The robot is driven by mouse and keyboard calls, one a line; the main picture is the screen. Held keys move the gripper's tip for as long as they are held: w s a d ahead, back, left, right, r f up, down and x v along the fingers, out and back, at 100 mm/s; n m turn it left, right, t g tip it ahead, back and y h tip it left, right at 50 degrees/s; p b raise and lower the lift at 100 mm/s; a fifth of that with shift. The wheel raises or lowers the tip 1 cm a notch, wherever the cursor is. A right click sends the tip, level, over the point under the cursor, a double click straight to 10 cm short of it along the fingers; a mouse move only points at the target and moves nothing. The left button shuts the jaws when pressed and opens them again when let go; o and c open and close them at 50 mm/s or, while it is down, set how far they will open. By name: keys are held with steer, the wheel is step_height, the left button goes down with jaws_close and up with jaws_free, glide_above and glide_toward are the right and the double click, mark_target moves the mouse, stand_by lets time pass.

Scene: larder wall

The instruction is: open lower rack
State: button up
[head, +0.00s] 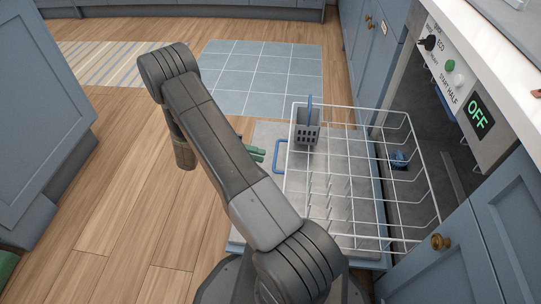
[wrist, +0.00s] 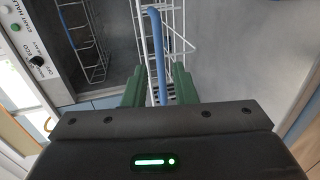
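The lower rack (head: 345,108) is a white wire rack. It stands pulled out over the lowered dishwasher door (head: 262,135), with its inner end by the machine's opening. Its blue handle (head: 279,157) is on the outer side, and it also shows as a long blue bar in the wrist view (wrist: 158,50). My gripper (head: 256,153) has green fingers and is just outside the handle. In the wrist view the fingers (wrist: 160,88) stand apart, one on each side of the blue bar, with gaps visible beside it.
A grey cutlery basket (head: 307,128) with a blue handle sits in the rack. The control panel (head: 455,75) reads OFF. Another wire rack (wrist: 88,45) shows inside the machine. Blue cabinets (head: 40,120) stand at left. The wooden floor (head: 130,170) and blue tiles (head: 260,75) are clear.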

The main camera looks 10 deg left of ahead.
mark_target(276, 158)
steer(key=p+v, duration=0.1)
steer(key=v, duration=0.6)
steer(key=shift+a, duration=0.2)
steer(key=shift+b+x, duration=1.55)
steer(key=shift+x, duration=5.55)
